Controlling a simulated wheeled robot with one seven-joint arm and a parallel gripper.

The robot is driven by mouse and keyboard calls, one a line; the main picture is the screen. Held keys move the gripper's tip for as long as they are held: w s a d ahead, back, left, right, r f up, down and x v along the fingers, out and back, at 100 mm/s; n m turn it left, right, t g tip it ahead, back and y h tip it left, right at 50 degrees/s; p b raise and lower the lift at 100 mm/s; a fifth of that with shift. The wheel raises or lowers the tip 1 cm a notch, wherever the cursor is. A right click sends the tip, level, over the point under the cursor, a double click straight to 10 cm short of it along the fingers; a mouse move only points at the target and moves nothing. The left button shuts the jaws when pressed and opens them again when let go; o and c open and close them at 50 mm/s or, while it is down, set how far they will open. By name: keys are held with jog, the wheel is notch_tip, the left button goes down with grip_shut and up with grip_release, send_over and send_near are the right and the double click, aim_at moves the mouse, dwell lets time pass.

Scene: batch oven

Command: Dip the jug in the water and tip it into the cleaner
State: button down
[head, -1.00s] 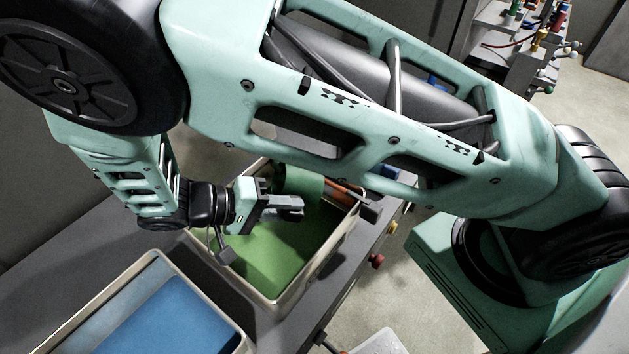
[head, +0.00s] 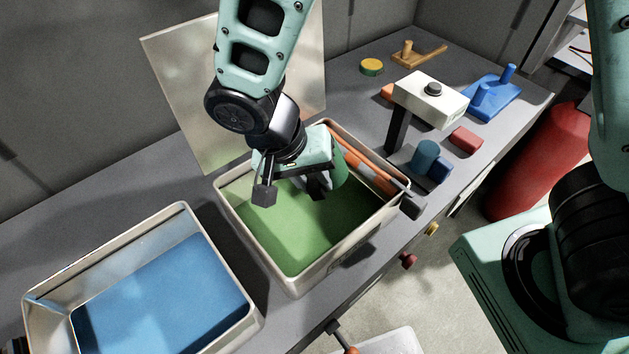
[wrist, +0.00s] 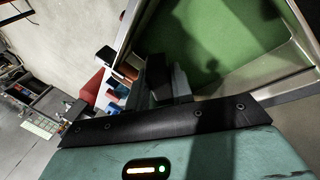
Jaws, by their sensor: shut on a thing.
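A bin of green liquid (head: 299,288), which I take for the cleaner, stands on the grey bench in the middle of the head view. A bin of blue liquid (head: 255,322), likely the water, stands to its left. My gripper (head: 320,185) is over the green bin. It is shut on a green, rounded jug (head: 344,172), which is mostly hidden behind the gripper. I cannot tell how far the jug is tilted or what it holds. The wrist view shows the dark fingers (wrist: 162,80) beside the green bin's rim, with no clear sight of the jug.
Orange-handled tools (head: 372,172) lie along the green bin's far right side. Behind stand a white-topped stand (head: 432,98), a teal cylinder (head: 425,156), a red block (head: 466,139) and a blue pegged base (head: 492,97). A pale panel (head: 190,85) rises behind the bin.

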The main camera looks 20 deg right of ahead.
jog(key=y+b, duration=0.1)
jog(key=t+y+b, duration=0.1)
jog(key=y+b, duration=0.2)
jog(key=shift+w+a+f, duration=0.15)
jog(key=shift+a, duration=0.15)
notch_tip(320, 180, up, 6)
jog(key=p, duration=0.5)
jog(key=shift+f, duration=0.25)
